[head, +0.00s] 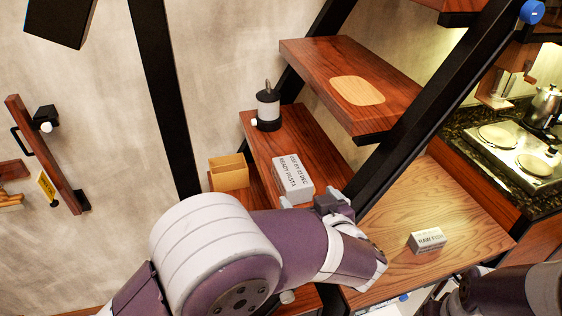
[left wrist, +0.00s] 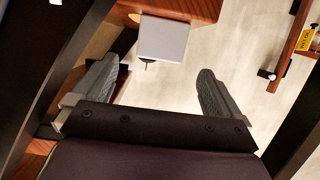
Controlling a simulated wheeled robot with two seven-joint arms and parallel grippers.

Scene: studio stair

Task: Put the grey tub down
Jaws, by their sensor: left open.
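The grey tub (head: 292,178), with a printed label on its pale top, sits on a lower wooden stair tread (head: 322,150). My left gripper (head: 311,200) is just in front of it in the head view, partly hidden by my own arm. In the left wrist view the left gripper (left wrist: 157,88) is open, its two fingers wide apart with nothing between them. The grey tub (left wrist: 163,40) shows there beyond the fingertips, apart from them. My right arm is at the lower right of the head view; its gripper does not show.
A black and white lantern (head: 268,108) and an open tan box (head: 229,172) stand near the tub. A higher tread (head: 345,65) holds an oval wooden board (head: 358,91). Black stair beams (head: 405,125) slant past.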

